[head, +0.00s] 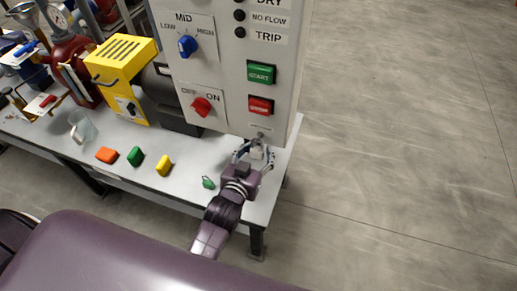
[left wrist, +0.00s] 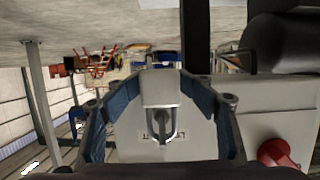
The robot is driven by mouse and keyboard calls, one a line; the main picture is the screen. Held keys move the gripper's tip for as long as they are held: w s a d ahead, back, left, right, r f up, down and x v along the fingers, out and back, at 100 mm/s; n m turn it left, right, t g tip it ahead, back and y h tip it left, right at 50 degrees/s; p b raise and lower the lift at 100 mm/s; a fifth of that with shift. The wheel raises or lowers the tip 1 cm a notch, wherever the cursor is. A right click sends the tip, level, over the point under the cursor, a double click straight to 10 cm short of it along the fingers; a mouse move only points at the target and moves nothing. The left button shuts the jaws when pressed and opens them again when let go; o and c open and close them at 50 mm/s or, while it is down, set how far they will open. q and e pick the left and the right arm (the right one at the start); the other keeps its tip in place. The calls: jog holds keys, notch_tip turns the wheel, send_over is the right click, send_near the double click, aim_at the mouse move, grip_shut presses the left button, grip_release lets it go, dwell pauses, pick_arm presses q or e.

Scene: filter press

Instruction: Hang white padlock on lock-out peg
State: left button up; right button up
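The white padlock (head: 257,154) is at the lower edge of the control panel, between the fingers of my left gripper (head: 256,152). In the left wrist view its pale body (left wrist: 161,88) sits between the blue-grey fingertips of the left gripper (left wrist: 161,82), which close in on its two sides. Its shackle (left wrist: 177,128) points toward the panel's lettered label. The lock-out peg (head: 260,135) sticks out below the red button; in the left wrist view the peg (left wrist: 162,124) appears inside the shackle loop. Whether the shackle rests on it I cannot tell. My right gripper is not in view.
The control panel (head: 222,75) with knobs and buttons stands over the grey bench (head: 185,182). A small green padlock (head: 208,182) lies left of my left gripper. Open floor is to the right.

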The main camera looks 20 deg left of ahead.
pick_arm(q)
jog(key=shift+r, duration=0.1)
jog(key=v, duration=1.2)
jog(key=s+d+f+m+g+h, duration=0.1)
jog(key=s+d+f+g, duration=0.3)
jog(key=f, duration=1.1)
jog(key=s+a+f+m+g, duration=0.15)
jog(key=s+f, duration=0.35)
jog(key=f, duration=1)
jog(key=s+a+f+g, duration=0.4)
jog(key=s+a+f, duration=0.1)
jog(key=s+f, duration=0.5)
jog(key=s+a+f+g+y, duration=0.1)
jog(key=s+a+f+g, duration=0.3)
jog(key=s+f, duration=0.6)
jog(key=s+a, duration=0.1)
jog(key=s, duration=0.3)
jog(key=shift+s+a+y, duration=0.3)
jog(key=shift+n, duration=0.25)
